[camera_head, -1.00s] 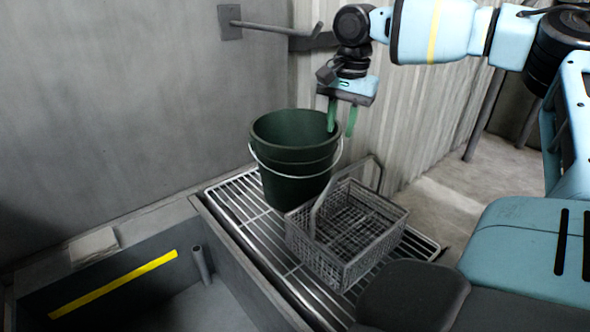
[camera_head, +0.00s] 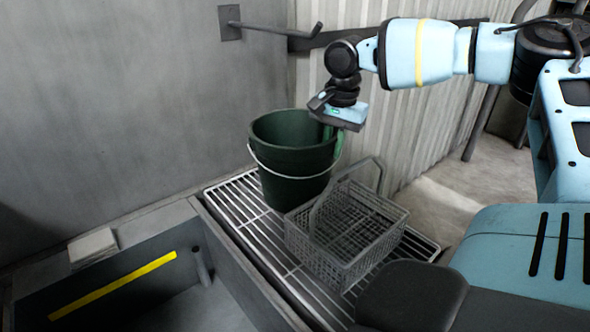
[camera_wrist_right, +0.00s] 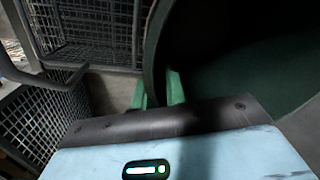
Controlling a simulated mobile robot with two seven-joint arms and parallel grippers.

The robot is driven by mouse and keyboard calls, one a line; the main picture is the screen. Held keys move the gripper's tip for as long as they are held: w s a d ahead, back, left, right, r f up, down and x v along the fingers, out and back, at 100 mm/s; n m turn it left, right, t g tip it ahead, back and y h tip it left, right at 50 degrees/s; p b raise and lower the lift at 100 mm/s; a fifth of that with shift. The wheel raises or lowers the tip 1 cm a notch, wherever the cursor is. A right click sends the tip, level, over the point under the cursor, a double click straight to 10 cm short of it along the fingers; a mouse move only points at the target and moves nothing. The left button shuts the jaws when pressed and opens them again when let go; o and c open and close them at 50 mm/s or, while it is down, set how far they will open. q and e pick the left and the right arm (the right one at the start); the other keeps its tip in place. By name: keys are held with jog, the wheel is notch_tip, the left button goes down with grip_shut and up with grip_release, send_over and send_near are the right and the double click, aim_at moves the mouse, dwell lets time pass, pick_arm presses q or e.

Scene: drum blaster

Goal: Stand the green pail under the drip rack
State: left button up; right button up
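The green pail (camera_head: 285,165) stands upright on a slatted metal rack (camera_head: 236,204), probably the drip rack, in the head view. Its wire handle hangs down at the front. My right gripper (camera_head: 334,140) is at the pail's right rim, pointing down. One green finger is inside the pail and the other outside. In the right wrist view, the rim of the pail (camera_wrist_right: 230,85) passes between the fingers of my right gripper (camera_wrist_right: 158,85), with a gap showing, so it looks open. My left gripper is not in view.
A grey wire basket (camera_head: 345,235) with a raised handle sits on the rack just right of the pail. A sunken basin (camera_head: 140,285) with a yellow stripe lies at front left. A bar (camera_head: 270,27) sticks out from the wall above, and a corrugated panel (camera_head: 400,130) stands behind.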

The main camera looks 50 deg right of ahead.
grip_shut()
dwell(0.9)
jog(key=shift+r, duration=0.1)
dwell(0.3)
jog(key=shift+r, duration=0.4)
jog(key=r, duration=0.1)
jog(key=d+r, duration=0.1)
jog(key=shift+r, duration=0.3)
jog(key=s+d+b, duration=0.1)
jog(key=s+d, duration=0.3)
jog(key=d, duration=1.2)
jog(key=shift+d+b, duration=0.25)
jog(key=shift+b, duration=0.1)
